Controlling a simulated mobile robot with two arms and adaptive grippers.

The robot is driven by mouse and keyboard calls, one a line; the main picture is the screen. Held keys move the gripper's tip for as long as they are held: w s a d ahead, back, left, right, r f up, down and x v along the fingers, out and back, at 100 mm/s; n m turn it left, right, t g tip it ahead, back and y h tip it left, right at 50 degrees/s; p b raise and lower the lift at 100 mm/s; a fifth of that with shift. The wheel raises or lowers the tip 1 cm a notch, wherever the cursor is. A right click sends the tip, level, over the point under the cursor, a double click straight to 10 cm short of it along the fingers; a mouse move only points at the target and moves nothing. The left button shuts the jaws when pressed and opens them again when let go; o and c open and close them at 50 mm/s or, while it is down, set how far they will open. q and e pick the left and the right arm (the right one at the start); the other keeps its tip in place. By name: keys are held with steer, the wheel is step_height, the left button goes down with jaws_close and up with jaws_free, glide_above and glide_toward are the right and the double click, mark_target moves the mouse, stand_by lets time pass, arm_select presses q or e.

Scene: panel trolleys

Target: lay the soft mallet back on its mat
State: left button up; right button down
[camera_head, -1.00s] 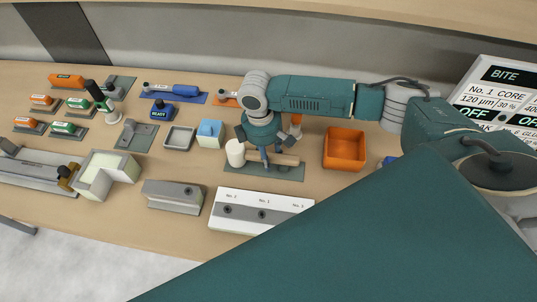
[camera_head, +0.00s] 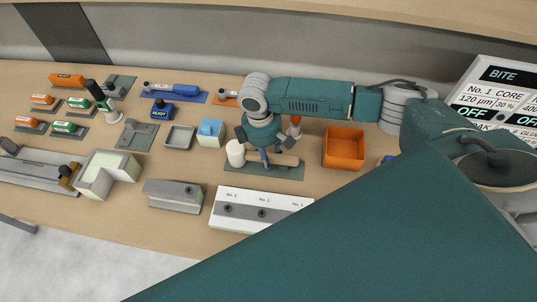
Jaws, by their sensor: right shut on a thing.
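The soft mallet (camera_head: 236,153) has a cream, round head and a pale wooden handle that runs to the right. It is at the dark green-grey mat (camera_head: 262,170), with the head near the mat's left end. My right gripper (camera_head: 271,160) points down over the mat and is shut on the mallet's handle. The gripper hides part of the handle. I cannot tell whether the mallet touches the mat. My left gripper is not in view.
An orange bin (camera_head: 344,148) stands right of the mat. A blue-topped block (camera_head: 210,130) and a grey tray (camera_head: 179,137) are to its left. A white block with holes (camera_head: 258,212) lies just in front. Several tools lie further left.

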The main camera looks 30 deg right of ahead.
steer(key=shift+f, duration=0.25)
jaws_free()
stand_by(0.7)
steer(key=shift+w+a+r+p, duration=0.1)
steer(key=shift+a+r+p, duration=0.05)
steer(key=shift+r+p, duration=1.55)
steer(key=shift+w+a+r+p, duration=0.1)
steer(key=shift+r+p, duration=1.05)
steer(key=shift+r, duration=0.2)
steer(key=shift+w+a+r, duration=0.1)
steer(key=shift+a+r, duration=0.05)
steer(key=shift+r, duration=1.25)
